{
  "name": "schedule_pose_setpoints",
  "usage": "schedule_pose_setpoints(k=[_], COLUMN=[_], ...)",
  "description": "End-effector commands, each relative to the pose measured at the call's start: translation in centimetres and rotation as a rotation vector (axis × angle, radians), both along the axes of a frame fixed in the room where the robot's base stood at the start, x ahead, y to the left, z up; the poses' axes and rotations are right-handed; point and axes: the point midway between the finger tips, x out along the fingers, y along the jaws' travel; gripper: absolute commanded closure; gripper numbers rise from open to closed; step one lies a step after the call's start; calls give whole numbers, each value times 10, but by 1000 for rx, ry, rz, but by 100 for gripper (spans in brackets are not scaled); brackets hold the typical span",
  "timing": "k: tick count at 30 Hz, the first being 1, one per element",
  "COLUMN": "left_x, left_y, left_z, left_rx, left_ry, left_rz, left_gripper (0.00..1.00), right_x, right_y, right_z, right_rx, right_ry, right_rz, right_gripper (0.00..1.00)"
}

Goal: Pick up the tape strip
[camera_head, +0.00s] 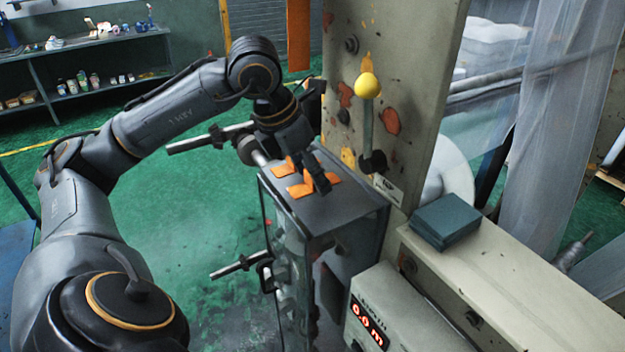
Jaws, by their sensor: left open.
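Several small orange strips, which look like the tape strip (299,191), lie on the dark top of a metal box (340,208) mid-picture. One orange piece (285,166) appears to stick up. My left gripper (316,184) reaches down over the box top from the upper left, among the orange pieces. It is open, with a dark finger close to the strips. I cannot tell whether it touches them, and it hides part of them. My right gripper is not in view.
A beige post with a yellow-knobbed lever (368,86) stands just behind the box. Blue-grey blocks (445,220) lie on the beige beam at right. A control unit with a red display (368,322) is in front. Black-handled bars (240,266) stick out left; green floor lies beyond.

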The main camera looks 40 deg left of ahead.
Motion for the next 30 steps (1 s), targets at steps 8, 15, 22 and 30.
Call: schedule_pose_setpoints(k=[8,15,22,30], left_x=[0,0,0,1], left_y=[0,0,0,0], left_z=[0,0,1,18], left_rx=[1,1,0,-3], left_ry=[-1,-1,-1,-6], left_rz=[0,0,0,1], left_gripper=[58,81,82,82], right_x=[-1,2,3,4], right_y=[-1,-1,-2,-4], right_z=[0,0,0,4], right_rx=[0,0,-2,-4], right_ry=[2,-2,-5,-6], right_rz=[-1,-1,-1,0], right_gripper=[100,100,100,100])
